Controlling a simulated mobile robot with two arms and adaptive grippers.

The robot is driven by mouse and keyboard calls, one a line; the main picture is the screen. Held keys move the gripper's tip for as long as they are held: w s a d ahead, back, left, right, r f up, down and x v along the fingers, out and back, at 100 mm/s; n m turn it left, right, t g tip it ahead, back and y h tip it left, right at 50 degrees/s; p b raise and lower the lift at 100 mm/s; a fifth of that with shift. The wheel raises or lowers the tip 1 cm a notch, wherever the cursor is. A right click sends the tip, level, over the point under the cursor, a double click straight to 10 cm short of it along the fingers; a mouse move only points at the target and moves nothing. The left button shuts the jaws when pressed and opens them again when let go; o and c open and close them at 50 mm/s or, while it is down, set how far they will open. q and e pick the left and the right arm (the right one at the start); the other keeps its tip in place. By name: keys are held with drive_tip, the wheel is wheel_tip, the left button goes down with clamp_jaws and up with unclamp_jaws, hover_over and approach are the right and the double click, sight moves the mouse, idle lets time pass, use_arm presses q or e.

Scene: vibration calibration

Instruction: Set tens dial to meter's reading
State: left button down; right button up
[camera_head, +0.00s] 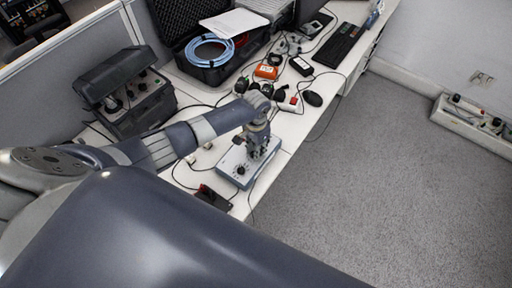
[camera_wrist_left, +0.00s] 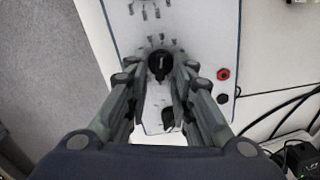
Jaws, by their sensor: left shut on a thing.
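A light grey box with black dials (camera_head: 231,164) stands near the front edge of the white table. My left gripper (camera_head: 257,146) reaches down onto the box from above and covers part of its top. In the left wrist view my left gripper (camera_wrist_left: 163,74) is shut on a black dial (camera_wrist_left: 159,63), a finger on each side. The box's pale panel (camera_wrist_left: 205,30) shows around it, with a red terminal (camera_wrist_left: 223,74) and a black one at the right. Another black knob (camera_wrist_left: 168,118) shows between the fingers. Dial markings and any meter reading are too small to read.
A dark instrument case (camera_head: 135,100) with its lid raised stands at the left. An open black case with a blue cable (camera_head: 208,52) is behind. Grey floor lies right.

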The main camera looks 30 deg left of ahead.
use_arm(q)
drive_tip(key=shift+w, duration=0.1)
drive_tip(key=c, duration=1.6)
unclamp_jaws()
drive_tip(key=shift+r, duration=0.1)
drive_tip(key=shift+o, duration=0.2)
use_arm(e)
drive_tip(key=shift+d, duration=0.1)
use_arm(q)
wheel_tip(320, 180, up, 12)
